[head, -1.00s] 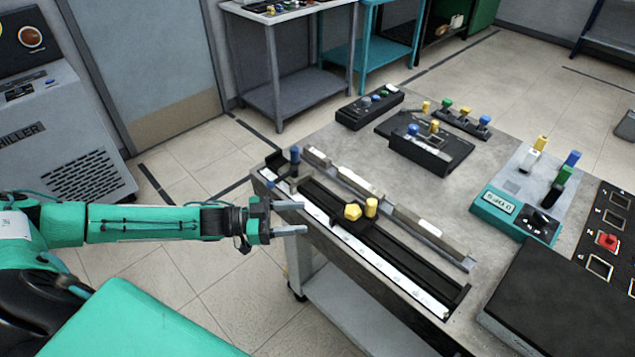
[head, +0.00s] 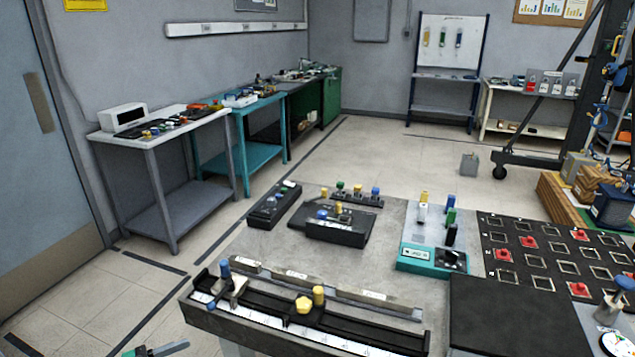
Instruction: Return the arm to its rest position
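My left gripper (head: 165,348) shows only in part at the bottom edge of the head view, left of the near table's front corner. One grey finger and a bit of green housing are visible, apart from the table. The rest of the arm is out of frame, so I cannot tell how far apart the fingers are. No object shows at the visible finger. My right gripper is not in view.
The near table (head: 385,230) holds a black rail fixture with a yellow knob (head: 303,304), a teal-fronted box (head: 430,258) and a black panel with red pieces (head: 560,262). A grey side table (head: 165,135) stands behind. Floor left of the table is clear.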

